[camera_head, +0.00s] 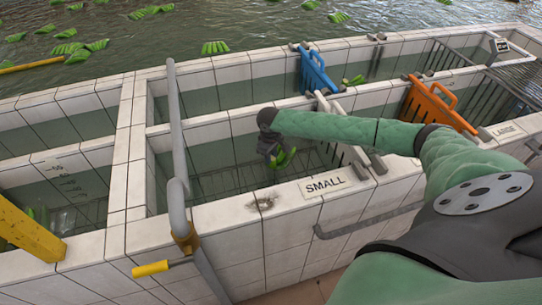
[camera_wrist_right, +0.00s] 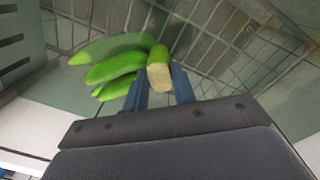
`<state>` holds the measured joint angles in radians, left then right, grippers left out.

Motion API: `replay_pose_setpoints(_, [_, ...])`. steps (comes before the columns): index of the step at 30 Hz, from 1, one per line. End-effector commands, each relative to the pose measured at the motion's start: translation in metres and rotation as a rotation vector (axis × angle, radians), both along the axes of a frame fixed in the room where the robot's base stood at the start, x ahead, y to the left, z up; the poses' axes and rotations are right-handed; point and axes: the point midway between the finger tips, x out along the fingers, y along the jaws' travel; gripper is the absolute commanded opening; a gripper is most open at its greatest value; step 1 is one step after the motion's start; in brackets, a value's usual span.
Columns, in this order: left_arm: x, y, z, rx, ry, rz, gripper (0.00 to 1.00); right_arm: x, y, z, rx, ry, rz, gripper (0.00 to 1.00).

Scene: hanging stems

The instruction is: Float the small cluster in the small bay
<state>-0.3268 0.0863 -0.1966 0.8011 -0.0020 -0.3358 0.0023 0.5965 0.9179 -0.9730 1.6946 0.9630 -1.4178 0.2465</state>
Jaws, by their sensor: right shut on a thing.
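The small cluster of green bananas (camera_head: 284,158) hangs from my right gripper (camera_head: 270,146), over the small bay. In the right wrist view the cluster (camera_wrist_right: 118,66) shows several fingers and a pale cut stem between the blue jaws of my right gripper (camera_wrist_right: 160,92). The jaws are shut on the stem. The small bay (camera_head: 225,168) is a white-tiled basin with greenish water and a wire grid, behind the SMALL sign (camera_head: 328,184). I cannot tell whether the cluster touches the water. My left gripper is not in view.
A grey pipe post (camera_head: 176,130) rises at the bay's left. A white gate (camera_head: 338,140) stands at its right. A blue gate (camera_head: 318,72) and an orange gate (camera_head: 437,105) stand farther along. More green clusters (camera_head: 215,47) float in open water behind the tiled walls.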

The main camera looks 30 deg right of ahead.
Motion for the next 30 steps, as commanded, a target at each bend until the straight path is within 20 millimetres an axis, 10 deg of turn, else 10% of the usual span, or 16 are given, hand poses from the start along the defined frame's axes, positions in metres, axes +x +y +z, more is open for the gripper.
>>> replay_pose_setpoints(30, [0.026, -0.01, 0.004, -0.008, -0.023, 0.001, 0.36, 0.0, 0.0, -0.041, 0.001, 0.001, 0.0, 0.0])
